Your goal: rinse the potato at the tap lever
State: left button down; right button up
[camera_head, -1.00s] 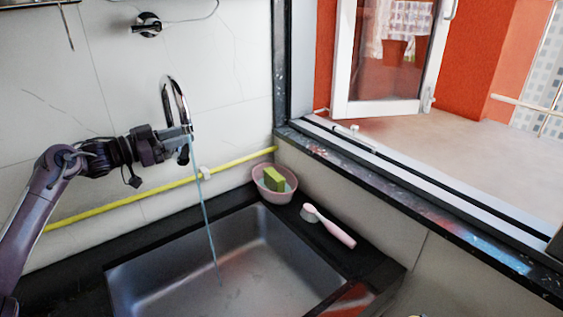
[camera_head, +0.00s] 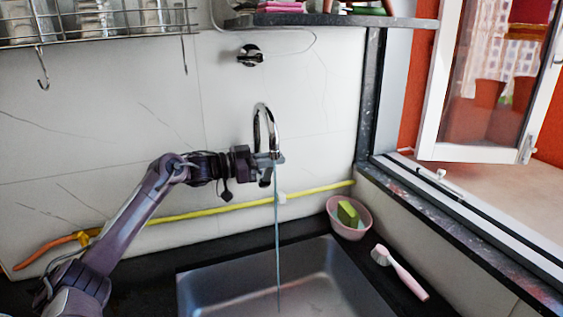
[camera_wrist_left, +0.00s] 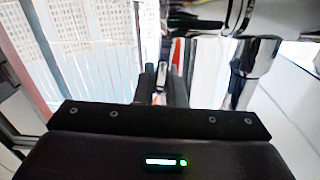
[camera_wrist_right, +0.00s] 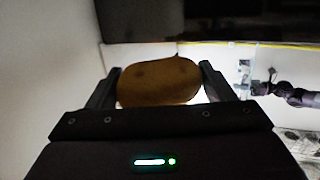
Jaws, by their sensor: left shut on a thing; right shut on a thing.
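The curved chrome tap (camera_head: 258,125) stands over the sink (camera_head: 310,275), and a thin stream of water (camera_head: 277,225) falls from it into the basin. My left gripper (camera_head: 270,158) is at the tap, shut on the tap lever. In the left wrist view its fingers (camera_wrist_left: 160,84) close on a small piece, with chrome tap parts (camera_wrist_left: 245,60) beside them. The brown potato (camera_wrist_right: 158,82) is held between the fingers of my right gripper (camera_wrist_right: 158,88). My right gripper and the potato are not in the head view. The lever is mostly hidden by the left gripper.
A pink bowl (camera_head: 349,222) with a green sponge (camera_head: 347,213) and a pink-handled brush (camera_head: 400,272) sit on the dark counter right of the sink. A yellow hose (camera_head: 220,206) runs along the wall. A wire rack (camera_head: 100,30) hangs upper left. An open window is at right.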

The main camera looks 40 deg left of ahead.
pick_arm(q)
jog(key=shift+a+r, duration=0.2)
jog(key=shift+s+a+f+t+h+b, duration=0.1)
jog(key=shift+s+a+t+h+b, duration=0.1)
jog(key=shift+s+t+b, duration=0.3)
jog(key=shift+s+a+f+t+h+b, duration=0.1)
jog(key=shift+t+h+b, duration=0.15)
jog(key=shift+b, duration=0.4)
pick_arm(e)
jog(key=shift+s+f, duration=0.2)
jog(key=shift+f, duration=0.95)
pick_arm(q)
jog(key=shift+s+a+r+t+h+b, duration=0.2)
jog(key=shift+s+t+h+b, duration=0.2)
jog(key=shift+t, duration=0.35)
jog(key=shift+r, duration=0.15)
pick_arm(e)
jog(key=shift+a+f, duration=0.1)
jog(key=shift+f, duration=0.3)
pick_arm(q)
jog(key=c, duration=1.5)
grip_release()
jog(key=shift+a, duration=0.1)
jog(key=shift+f, duration=0.25)
pick_arm(e)
jog(key=shift+w+a, duration=0.1)
jog(key=shift+w, duration=0.05)
